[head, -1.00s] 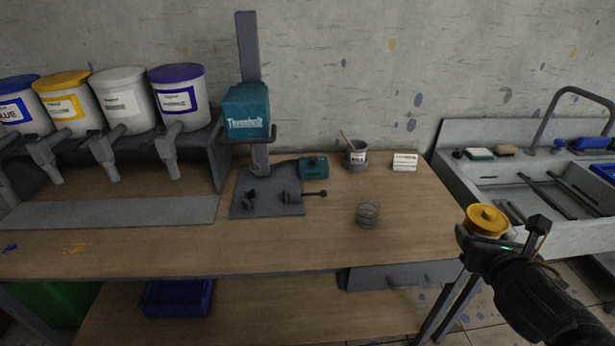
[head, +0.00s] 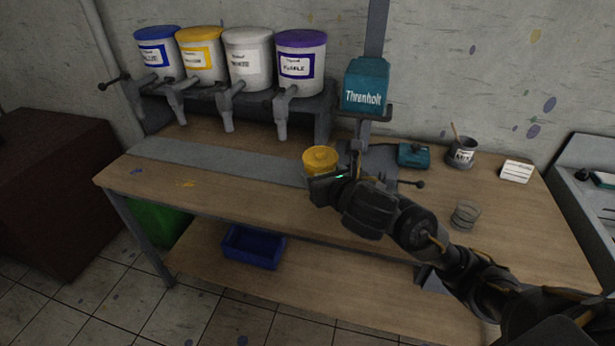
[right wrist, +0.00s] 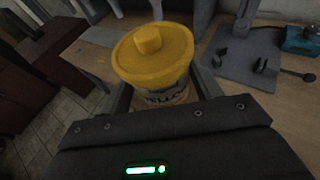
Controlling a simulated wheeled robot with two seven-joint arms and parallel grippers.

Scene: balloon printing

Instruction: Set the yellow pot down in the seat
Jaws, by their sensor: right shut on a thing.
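The yellow pot (head: 320,159), a small jar with a yellow lid and a knob, is held in my right gripper (head: 326,182). In the right wrist view the pot (right wrist: 153,60) stands roughly upright between the two fingers, its label partly hidden by the gripper body. In the head view it is over the workbench, in front of the teal press (head: 366,88). The press has a dark base plate with small fixtures, seen in the right wrist view (right wrist: 240,62); my arm hides much of it in the head view. I cannot make out which part is the seat. My left gripper is not in view.
Blue, yellow, white and purple tubs (head: 301,62) with taps stand on a rack at the back left. A teal box (head: 413,155), a grey cup (head: 461,152), a white card (head: 517,171) and a wire coil (head: 465,214) lie right. The grey strip (head: 215,160) is clear.

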